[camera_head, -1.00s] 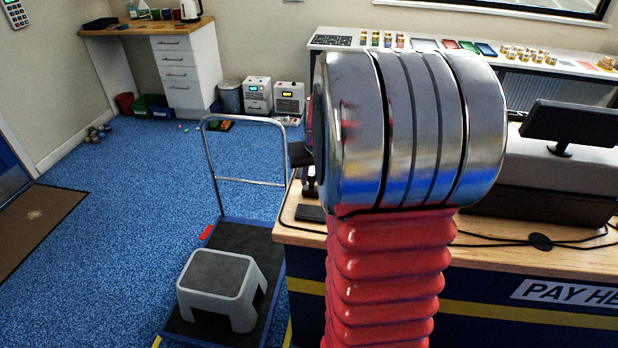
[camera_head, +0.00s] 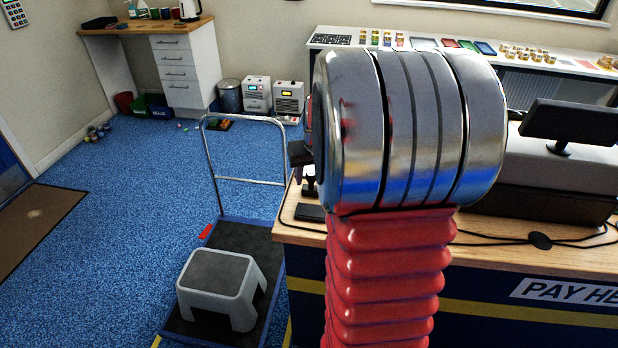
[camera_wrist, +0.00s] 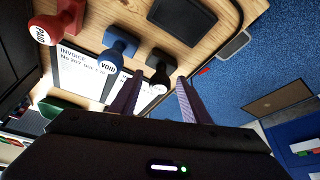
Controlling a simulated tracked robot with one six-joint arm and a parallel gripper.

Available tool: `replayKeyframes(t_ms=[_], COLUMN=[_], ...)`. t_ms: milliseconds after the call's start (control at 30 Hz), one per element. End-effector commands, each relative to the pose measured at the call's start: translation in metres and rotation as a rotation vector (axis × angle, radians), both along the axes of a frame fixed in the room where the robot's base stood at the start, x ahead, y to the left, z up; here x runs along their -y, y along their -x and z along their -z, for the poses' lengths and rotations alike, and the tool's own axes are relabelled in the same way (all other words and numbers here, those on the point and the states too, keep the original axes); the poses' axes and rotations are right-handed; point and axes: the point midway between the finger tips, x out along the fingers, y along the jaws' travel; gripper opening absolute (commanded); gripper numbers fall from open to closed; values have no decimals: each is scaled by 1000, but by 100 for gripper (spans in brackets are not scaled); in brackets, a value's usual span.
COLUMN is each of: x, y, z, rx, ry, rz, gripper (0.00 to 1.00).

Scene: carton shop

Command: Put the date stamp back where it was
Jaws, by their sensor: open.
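A black stamp (camera_wrist: 161,68) stands on the wooden counter in the wrist view, in line with the gap between my fingertips. Its label is too small to read, so I cannot confirm that it is the date stamp. My gripper (camera_wrist: 160,76) is open, with one finger on each side of this stamp in the picture; I see no contact. In the head view my arm hides most of the gripper, and only a dark part shows at its left. A blue VOID stamp (camera_wrist: 117,47) and a red PAID stamp (camera_wrist: 58,22) stand beside the black one.
Invoice sheets (camera_wrist: 80,75) lie by the stamps, with a green item (camera_wrist: 56,108) nearby. A dark pad (camera_wrist: 183,18) lies on the counter near the black stamp. A trolley (camera_head: 232,240) carrying a grey step stool (camera_head: 218,285) stands left of the counter (camera_head: 290,235).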

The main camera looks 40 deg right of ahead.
Motion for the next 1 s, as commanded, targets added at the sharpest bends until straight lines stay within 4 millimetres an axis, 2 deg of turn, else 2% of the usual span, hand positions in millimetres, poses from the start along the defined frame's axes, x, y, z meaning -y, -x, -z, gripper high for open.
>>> replayKeyframes(t_ms=[233, 700, 833, 1000], x=[-4, -19, -21, -22], y=[8, 34, 38, 40], z=[-24, -95, -106, -110], rx=[3, 3, 2, 1], ry=[3, 1, 1, 0], rz=[-1, 0, 0, 0], gripper=[43, 43, 43, 43])
